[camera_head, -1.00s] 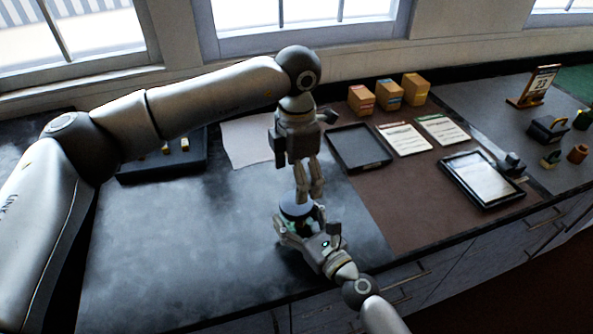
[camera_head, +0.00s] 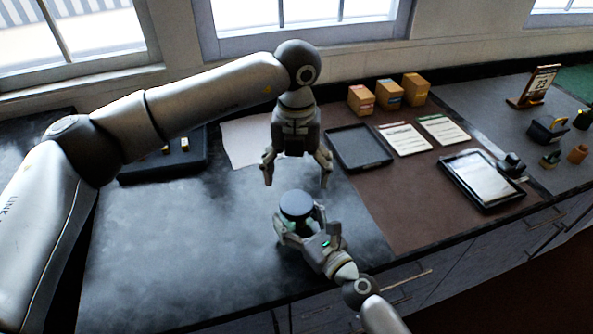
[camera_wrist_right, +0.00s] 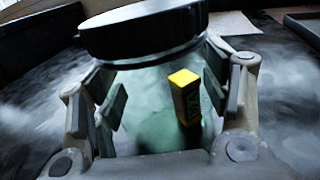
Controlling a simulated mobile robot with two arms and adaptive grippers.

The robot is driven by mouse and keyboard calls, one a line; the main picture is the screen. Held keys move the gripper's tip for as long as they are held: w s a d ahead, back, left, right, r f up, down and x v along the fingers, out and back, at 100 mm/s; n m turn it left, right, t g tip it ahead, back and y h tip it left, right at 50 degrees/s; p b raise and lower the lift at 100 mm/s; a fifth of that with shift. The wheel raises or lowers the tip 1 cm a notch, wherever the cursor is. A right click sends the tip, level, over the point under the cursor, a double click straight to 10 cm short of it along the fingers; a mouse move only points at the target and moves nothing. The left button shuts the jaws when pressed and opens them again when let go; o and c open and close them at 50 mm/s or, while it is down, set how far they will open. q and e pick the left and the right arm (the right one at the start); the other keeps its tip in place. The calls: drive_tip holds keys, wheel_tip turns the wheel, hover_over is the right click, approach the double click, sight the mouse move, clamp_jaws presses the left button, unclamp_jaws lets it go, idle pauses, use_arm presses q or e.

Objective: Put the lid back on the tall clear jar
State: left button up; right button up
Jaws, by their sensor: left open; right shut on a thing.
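The clear jar (camera_wrist_right: 150,85) stands upright between the fingers of my right gripper (camera_head: 300,226), which is shut on it. In the head view the jar is mostly hidden by the lid and the fingers. The dark round lid (camera_head: 297,204) sits on top of the jar; the right wrist view also shows the lid (camera_wrist_right: 143,30) over the jar's mouth, looking a little tilted there. I cannot tell whether it is fully seated. My left gripper (camera_head: 297,182) is open and empty above the lid, its fingers spread wide and clear of it.
A yellow labelled block (camera_wrist_right: 186,98) shows at the jar in the right wrist view; I cannot tell whether it is inside. A black tray (camera_head: 358,148), papers, several small boxes (camera_head: 388,93) and a tablet (camera_head: 482,180) lie to the right.

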sight(296, 202)
use_arm(q)
drive_tip(key=shift+f, duration=4)
drive_tip(key=shift+c, duration=0.3)
drive_tip(key=c, duration=1)
drive_tip(key=m, duration=1.2)
drive_tip(key=o, duration=1.2)
drive_tip(key=shift+r, duration=0.1)
wheel_tip(296, 202, up, 12)
